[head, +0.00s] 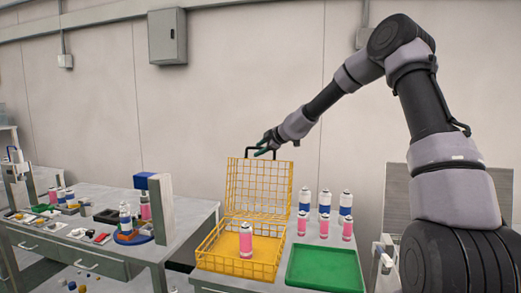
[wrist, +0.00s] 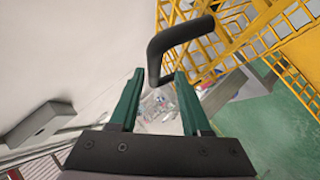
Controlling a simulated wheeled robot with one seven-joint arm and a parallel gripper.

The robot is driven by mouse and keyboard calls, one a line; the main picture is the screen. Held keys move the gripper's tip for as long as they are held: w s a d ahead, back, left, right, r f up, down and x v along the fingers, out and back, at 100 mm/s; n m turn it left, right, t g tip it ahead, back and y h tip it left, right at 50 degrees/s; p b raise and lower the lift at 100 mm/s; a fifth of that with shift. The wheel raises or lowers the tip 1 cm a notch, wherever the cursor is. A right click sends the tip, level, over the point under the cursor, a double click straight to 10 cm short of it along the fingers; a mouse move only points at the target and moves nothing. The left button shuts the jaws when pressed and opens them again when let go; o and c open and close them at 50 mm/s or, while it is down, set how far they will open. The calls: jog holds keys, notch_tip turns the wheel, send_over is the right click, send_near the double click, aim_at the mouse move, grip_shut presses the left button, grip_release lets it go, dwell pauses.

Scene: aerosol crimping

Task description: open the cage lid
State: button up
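The yellow wire cage (head: 208,258) stands on the table with a pink can (head: 246,241) inside. Its lid (head: 258,188) stands raised, close to upright, at the back of the cage; its mesh fills the upper right of the wrist view (wrist: 282,42). A black handle (head: 247,152) sits on the lid's top edge. My gripper (head: 262,151) is at that handle. In the wrist view its two green fingers are apart (wrist: 158,77), with the near end of the black handle (wrist: 182,37) between or just beyond their tips. I see no finger pressed on it.
A green tray (head: 325,270) lies empty right of the cage. Several white, blue and pink cans (head: 325,213) stand behind the tray. A second table (head: 105,248) at left holds small parts and a white upright block (head: 160,208). The space above the tray is clear.

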jog(key=shift+d+r, duration=0.1)
jog(key=v, duration=1)
jog(key=shift+s+d, duration=0.2)
jog(key=shift+r, duration=0.1)
jog(key=s+a+r+n+g, duration=0.1)
jog(key=s+r+n, duration=0.2)
jog(key=s+n, duration=0.75)
jog(key=s+a+r+n+g, duration=0.15)
jog(key=s+n, duration=0.45)
jog(key=n, duration=1)
jog(key=s+d+r+n+h, duration=0.1)
jog(key=s+d+n+h, duration=0.1)
jog(key=s+d+n, duration=0.5)
jog(key=s+d+r+n+h, duration=0.1)
jog(key=s+d+n+h, duration=0.2)
jog(key=s+d+n, duration=0.5)
jog(key=s+n, duration=0.8)
jog(key=shift+s, duration=0.25)
